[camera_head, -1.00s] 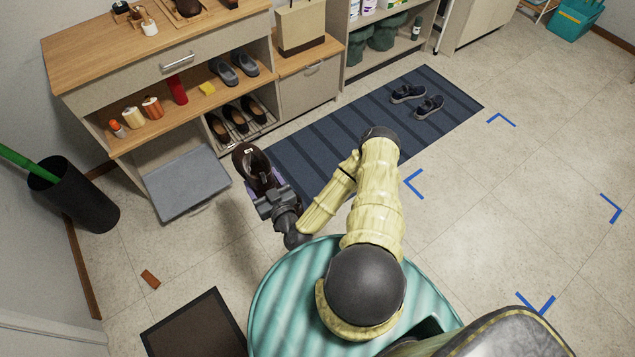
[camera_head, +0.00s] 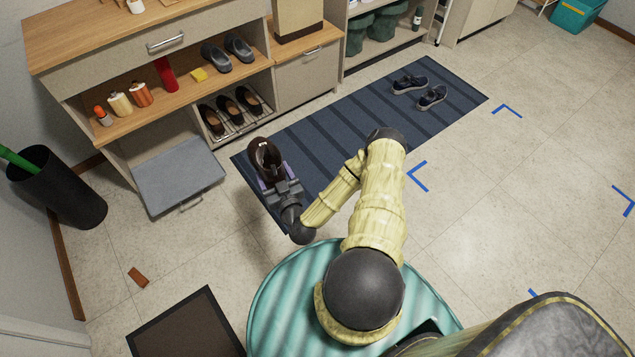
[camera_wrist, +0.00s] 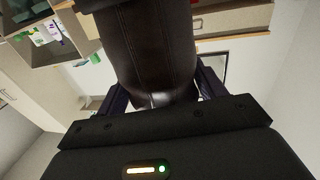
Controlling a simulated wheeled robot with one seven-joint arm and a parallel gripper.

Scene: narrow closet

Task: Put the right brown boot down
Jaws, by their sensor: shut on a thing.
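The brown boot (camera_head: 265,158) is in my gripper (camera_head: 273,176), above the left end of the blue striped mat (camera_head: 345,122) in the head view. Its dark opening faces up toward the head camera. In the wrist view the boot's dark leather (camera_wrist: 150,50) fills the upper middle, between the two fingers of my gripper (camera_wrist: 155,95). The gripper is shut on it. The boot's sole is hidden, and I cannot tell how high it is above the mat.
A pair of dark shoes (camera_head: 432,97) stands on the mat's far right part. The wooden shoe cabinet (camera_head: 150,62) is behind, with an open grey flap (camera_head: 178,172) left of the boot. A black bin (camera_head: 58,190) stands at far left. The mat's middle is clear.

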